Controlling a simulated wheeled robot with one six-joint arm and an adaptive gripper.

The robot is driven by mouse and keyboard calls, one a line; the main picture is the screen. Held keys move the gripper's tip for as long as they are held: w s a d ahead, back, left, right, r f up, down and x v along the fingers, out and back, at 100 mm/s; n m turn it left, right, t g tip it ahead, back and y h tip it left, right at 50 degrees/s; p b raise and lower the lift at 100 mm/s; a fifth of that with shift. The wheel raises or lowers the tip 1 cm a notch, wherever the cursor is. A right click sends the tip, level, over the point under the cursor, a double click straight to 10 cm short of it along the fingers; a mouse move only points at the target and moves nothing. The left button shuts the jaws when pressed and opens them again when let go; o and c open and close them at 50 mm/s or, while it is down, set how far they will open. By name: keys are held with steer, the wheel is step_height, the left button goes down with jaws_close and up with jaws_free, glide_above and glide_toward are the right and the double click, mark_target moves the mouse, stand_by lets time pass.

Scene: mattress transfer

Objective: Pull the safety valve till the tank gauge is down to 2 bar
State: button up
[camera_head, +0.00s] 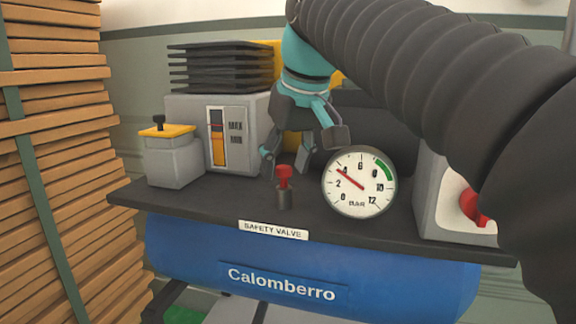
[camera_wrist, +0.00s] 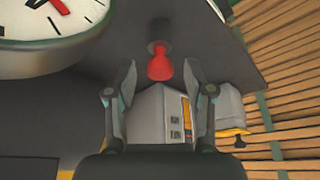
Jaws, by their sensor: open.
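The safety valve (camera_head: 284,176) is a red knob on a dark stem, upright on the black shelf above the "SAFETY VALVE" label (camera_head: 273,230). The round white tank gauge (camera_head: 352,202) stands just right of it, its red needle near 4. My teal and grey gripper (camera_head: 300,156) is open and empty, above and behind the valve. In the wrist view the red knob (camera_wrist: 159,66) shows centred between the spread fingertips (camera_wrist: 159,75), touching neither as far as I can see. Part of the gauge (camera_wrist: 45,28) shows at upper left, cut by the frame.
Below the shelf (camera_head: 330,232) is a blue tank (camera_head: 300,275). Left of the valve stand a grey box with a level window (camera_head: 188,120) and a small yellow-lidded pot (camera_head: 172,160). A red switch (camera_head: 470,203) is at right. Stacked planks (camera_head: 60,150) fill the left.

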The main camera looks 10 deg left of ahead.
jaws_close()
steer(key=shift+r+p, duration=0.85)
steer(key=shift+p, duration=0.4)
steer(key=shift+f, duration=0.1)
jaws_free()
steer(key=v, duration=1.2)
